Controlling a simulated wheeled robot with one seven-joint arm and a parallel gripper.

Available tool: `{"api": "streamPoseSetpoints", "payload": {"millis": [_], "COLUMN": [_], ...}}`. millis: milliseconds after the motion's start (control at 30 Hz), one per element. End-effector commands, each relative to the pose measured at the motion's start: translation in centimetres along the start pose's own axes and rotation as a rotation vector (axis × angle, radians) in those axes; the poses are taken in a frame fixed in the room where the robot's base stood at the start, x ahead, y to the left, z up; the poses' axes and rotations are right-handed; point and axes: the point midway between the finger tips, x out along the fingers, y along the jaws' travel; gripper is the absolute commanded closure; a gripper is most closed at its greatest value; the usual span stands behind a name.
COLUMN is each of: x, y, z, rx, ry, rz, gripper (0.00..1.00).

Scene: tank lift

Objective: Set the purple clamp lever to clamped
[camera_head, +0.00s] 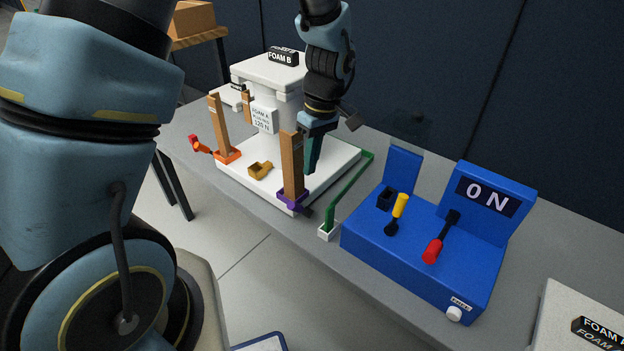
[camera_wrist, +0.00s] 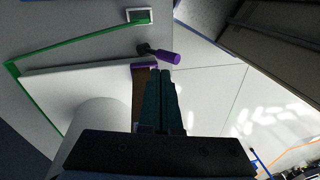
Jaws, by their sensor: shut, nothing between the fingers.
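The purple clamp (camera_head: 290,197) sits at the front right corner of the white base plate, at the foot of a wooden post (camera_head: 291,160). Its lever shows in the wrist view as a purple handle (camera_wrist: 166,57) on a dark pivot, sticking out past the plate's edge. In the head view the lever is small and mostly hidden. My gripper (camera_head: 311,170) is shut and empty, pointing down just right of the wooden post. In the wrist view its fingertips (camera_wrist: 160,72) are together, close to the purple handle; I cannot tell whether they touch it.
A green bar (camera_head: 349,191) runs along the plate's right side. A blue control box (camera_head: 400,245) with yellow and red levers and an "ON" display stands to the right. The white column (camera_head: 287,108) stands behind.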

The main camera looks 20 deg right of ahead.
Motion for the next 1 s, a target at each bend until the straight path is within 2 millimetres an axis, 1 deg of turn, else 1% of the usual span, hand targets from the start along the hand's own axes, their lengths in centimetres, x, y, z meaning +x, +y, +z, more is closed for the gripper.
{"api": "streamPoseSetpoints", "payload": {"millis": [33,100,200,300,800,900,967,1000], "x": [-0.8,-1.8,-2.7,-3.2,-3.4,-3.6,-4.0,-4.3], "y": [-0.2,-0.5,-0.8,-1.0,-1.1,-1.7,-2.7,-3.6], "z": [0.0,0.0,0.1,0.1,0.1,-0.6,-1.6,-2.5], "rx": [-0.001,-0.001,-0.001,0.0,0.0,0.006,0.021,0.036], "ry": [0.001,0.002,0.001,0.0,0.0,-0.004,-0.01,-0.015], "rz": [0.004,0.005,0.004,0.002,0.003,0.01,0.021,0.033], "gripper": [1.0,1.0,1.0,1.0,1.0,1.0,1.0,1.0]}}
